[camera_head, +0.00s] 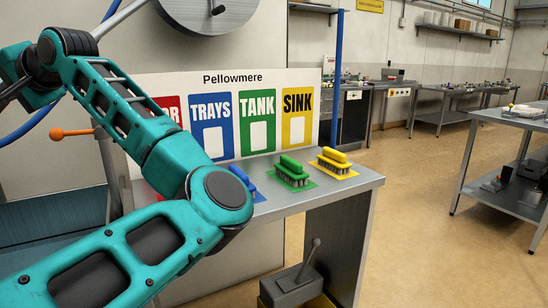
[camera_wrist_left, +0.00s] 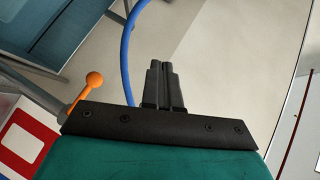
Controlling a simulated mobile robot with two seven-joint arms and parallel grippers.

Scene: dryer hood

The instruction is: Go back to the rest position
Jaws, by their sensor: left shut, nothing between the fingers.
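My left gripper (camera_wrist_left: 163,66) shows in the left wrist view with its two dark fingers together and nothing between them. It points toward a pale grey surface, apart from the blue hose (camera_wrist_left: 127,45) on its left. In the head view my teal left arm comes in from the left, bent at the elbow, and covers much of the left half. My right gripper is in neither view.
An orange-knobbed lever (camera_head: 58,133) stands left of my arm; its knob (camera_wrist_left: 95,80) shows near my left wrist. A steel table (camera_head: 355,183) holds green (camera_head: 292,168) and yellow (camera_head: 334,158) brushes and a partly hidden blue one (camera_head: 241,177).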

